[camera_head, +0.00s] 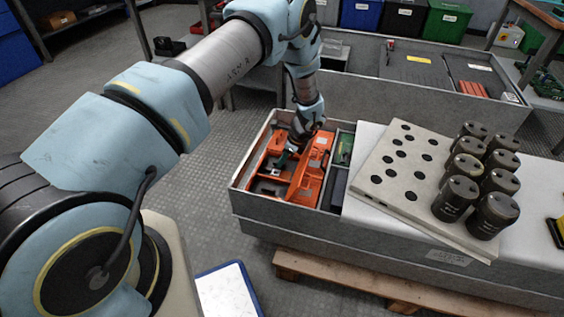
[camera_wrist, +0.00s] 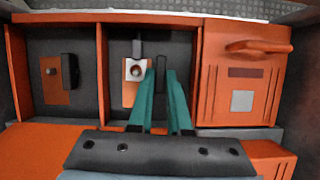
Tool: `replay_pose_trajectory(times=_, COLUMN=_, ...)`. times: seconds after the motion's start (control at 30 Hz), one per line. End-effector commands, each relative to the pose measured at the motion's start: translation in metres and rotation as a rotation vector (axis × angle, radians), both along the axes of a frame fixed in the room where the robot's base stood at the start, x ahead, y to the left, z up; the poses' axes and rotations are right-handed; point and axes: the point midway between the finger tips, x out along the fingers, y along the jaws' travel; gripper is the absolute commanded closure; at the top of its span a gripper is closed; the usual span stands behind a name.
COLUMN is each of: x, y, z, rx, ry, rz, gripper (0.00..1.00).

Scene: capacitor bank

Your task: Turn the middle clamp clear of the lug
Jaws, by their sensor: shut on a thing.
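My gripper (camera_wrist: 160,74) shows in the wrist view as two teal fingers reaching into the middle compartment. They are shut on a dark upright piece, the middle clamp (camera_wrist: 161,63), which is mostly hidden between the fingertips. Just left of it is the silver lug (camera_wrist: 135,69) with a dark round centre, on an orange plate, with a grey bar above it. The clamp appears beside the lug; whether they touch is hard to tell. In the head view my gripper (camera_head: 292,148) is down inside the orange-fitted bay, its jaws too small to read.
The left compartment has a black clamp (camera_wrist: 70,71) beside a stud (camera_wrist: 52,71) on an orange plate. Orange dividers (camera_wrist: 102,75) wall the middle compartment. An orange unit with a handle (camera_wrist: 257,48) stands on the right. Several dark capacitors (camera_head: 456,198) stand on a board beside the bay.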

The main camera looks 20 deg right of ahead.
Motion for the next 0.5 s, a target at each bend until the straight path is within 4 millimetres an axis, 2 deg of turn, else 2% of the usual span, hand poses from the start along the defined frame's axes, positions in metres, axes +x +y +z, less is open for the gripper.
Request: replay_pose_trajectory(times=0.5, x=0.0006, y=0.0008, z=0.0000, rx=0.002, ry=0.000, rz=0.068, gripper=1.00)
